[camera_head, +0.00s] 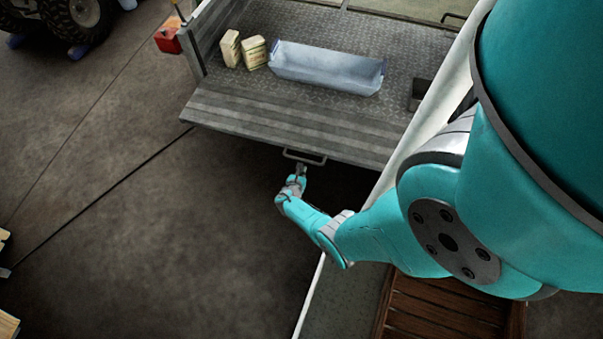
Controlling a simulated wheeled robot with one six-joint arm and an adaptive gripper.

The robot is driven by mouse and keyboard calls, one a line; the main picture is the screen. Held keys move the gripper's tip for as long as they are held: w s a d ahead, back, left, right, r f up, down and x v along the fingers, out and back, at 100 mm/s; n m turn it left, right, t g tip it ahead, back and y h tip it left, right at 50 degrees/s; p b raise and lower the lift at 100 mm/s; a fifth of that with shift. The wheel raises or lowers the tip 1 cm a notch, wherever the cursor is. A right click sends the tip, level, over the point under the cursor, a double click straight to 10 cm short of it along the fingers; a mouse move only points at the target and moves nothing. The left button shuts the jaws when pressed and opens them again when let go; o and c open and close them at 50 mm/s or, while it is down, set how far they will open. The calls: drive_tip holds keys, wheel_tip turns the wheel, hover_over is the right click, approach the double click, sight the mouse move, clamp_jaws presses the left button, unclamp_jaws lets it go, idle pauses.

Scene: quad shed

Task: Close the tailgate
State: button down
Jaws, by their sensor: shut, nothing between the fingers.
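The tailgate (270,124) of a grey trailer bed is folded down, lying roughly level with the bed's floor and jutting towards me. A metal bar handle (304,157) is fixed along its outer edge. My gripper (301,168) is shut and empty, just below and in front of the handle. The gripper is small in this view, and I cannot tell whether its fingertips touch the handle.
On the trailer bed (385,45) are a pale blue trough (326,72), two cream packages (242,50) and a dark box (420,94). A red can (168,36) stands left of the bed. A wheeled vehicle (75,18) is at top left. The floor left of the tailgate is clear.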

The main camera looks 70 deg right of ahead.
drive_tip(key=shift+d+r, duration=0.15)
drive_tip(key=shift+r, duration=0.7)
drive_tip(key=shift+d+r, duration=0.15)
drive_tip(key=shift+r, duration=0.7)
drive_tip(key=shift+r, duration=0.15)
